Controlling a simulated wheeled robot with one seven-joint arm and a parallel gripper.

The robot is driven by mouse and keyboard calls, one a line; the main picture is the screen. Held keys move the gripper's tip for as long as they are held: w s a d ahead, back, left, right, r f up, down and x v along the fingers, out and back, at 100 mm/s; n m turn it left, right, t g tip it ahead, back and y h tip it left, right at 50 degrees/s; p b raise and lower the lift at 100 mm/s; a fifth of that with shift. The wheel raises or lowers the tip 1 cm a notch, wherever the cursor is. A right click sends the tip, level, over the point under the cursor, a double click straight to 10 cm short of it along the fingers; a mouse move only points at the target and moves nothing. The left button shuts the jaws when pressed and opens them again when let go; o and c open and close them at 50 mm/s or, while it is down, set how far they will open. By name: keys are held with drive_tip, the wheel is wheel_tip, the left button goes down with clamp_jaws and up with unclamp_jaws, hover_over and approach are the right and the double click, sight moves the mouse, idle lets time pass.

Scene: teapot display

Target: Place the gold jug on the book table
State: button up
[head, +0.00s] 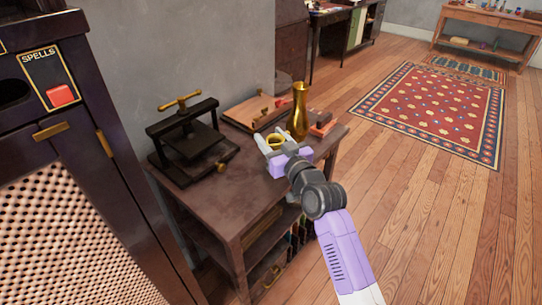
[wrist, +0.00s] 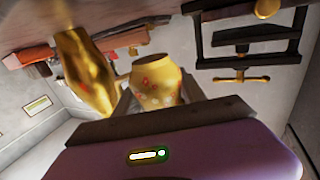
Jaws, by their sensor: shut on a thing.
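The gold jug (wrist: 157,82), a small gold vessel with painted flowers, is between my gripper's fingers in the wrist view. In the head view its round gold rim (head: 276,141) shows at my gripper (head: 271,144), over the right part of the book table (head: 230,196). My gripper is shut on the jug. My fingers hide most of its body in the head view, and I cannot tell whether its base touches the table top. The book table is dark wood, with a lower shelf of books.
A taller gold vase (head: 299,112) stands just behind the jug; it is close on the left in the wrist view (wrist: 88,72). A black book press (head: 188,138) stands on the table's left. Books (head: 254,112) lie at the back. The front table top is clear.

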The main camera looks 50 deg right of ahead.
drive_tip(key=shift+f+b, duration=0.85)
drive_tip(key=shift+f, duration=1.55)
drive_tip(key=shift+f, duration=0.15)
drive_tip(key=o, duration=1.4)
